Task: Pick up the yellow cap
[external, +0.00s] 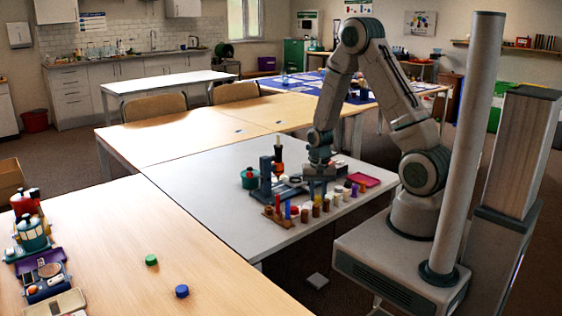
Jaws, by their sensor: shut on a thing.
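My gripper (319,170) points down over the light grey table, at the far side of the row of small bottles. It is shut on a small yellow thing that looks like the yellow cap (318,185). The cap is tiny in this view and partly hidden by the fingers. I cannot tell whether it is clear of what lies below it.
A row of small bottles and coloured cylinders (305,214) stands near the table's front edge. A dark blue stand (266,175), a green pot (250,177) and a red tray (363,180) are close by. A green cap (151,260) and blue cap (182,291) lie on the wooden table.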

